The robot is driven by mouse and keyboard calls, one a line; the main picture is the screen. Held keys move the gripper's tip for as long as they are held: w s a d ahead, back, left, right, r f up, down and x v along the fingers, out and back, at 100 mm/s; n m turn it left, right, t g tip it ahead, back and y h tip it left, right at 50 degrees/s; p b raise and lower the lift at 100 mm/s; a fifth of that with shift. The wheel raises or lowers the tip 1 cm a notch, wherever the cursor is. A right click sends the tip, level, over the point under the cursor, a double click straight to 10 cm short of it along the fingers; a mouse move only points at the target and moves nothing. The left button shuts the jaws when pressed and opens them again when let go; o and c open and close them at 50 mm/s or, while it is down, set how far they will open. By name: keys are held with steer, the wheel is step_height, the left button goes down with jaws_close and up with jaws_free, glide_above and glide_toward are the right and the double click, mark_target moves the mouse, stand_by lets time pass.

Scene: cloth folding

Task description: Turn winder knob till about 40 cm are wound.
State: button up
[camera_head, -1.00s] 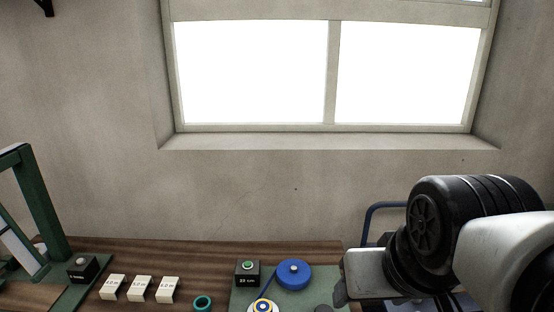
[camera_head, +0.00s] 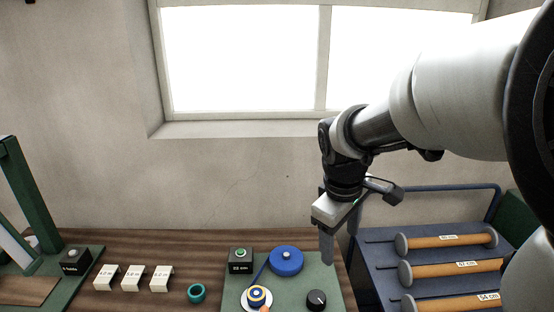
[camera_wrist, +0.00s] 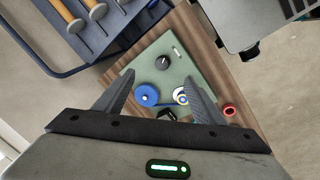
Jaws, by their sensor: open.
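The black winder knob (camera_head: 316,299) stands at the front right of a green board (camera_head: 325,280); it also shows in the wrist view (camera_wrist: 163,63). A blue spool (camera_head: 286,261) sits behind it to the left, with a blue strip running to a smaller white, yellow and blue reel (camera_head: 257,297). A black box with a green button and a small display (camera_head: 240,261) stands left of the blue spool. My gripper (camera_head: 340,255) is open and empty, above the back right of the board. In the wrist view the board shows between and beyond its fingers (camera_wrist: 160,95).
A blue rack on the right holds several orange rolls with length labels (camera_head: 448,269). Three white labelled blocks (camera_head: 133,278) and a teal ring (camera_head: 196,293) lie on the wooden table (camera_head: 180,243). A green frame (camera_head: 25,195) stands at far left.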

mark_target(317, 296)
steer(key=w+a+f+n+g+y, duration=0.1)
steer(key=w+f+n, duration=0.2)
steer(key=w+f, duration=0.3)
steer(key=w+f+n+g, duration=0.1)
steer(key=w+f+n, duration=0.25)
steer(key=f, duration=0.45)
step_height(317, 296, down, 17)
steer(key=shift+f+p, duration=0.1)
steer(key=shift+p, duration=0.25)
steer(key=c, duration=1.1)
steer(key=shift+o, duration=0.2)
steer(key=shift+m+b, duration=0.35)
steer(key=shift+m, duration=0.1)
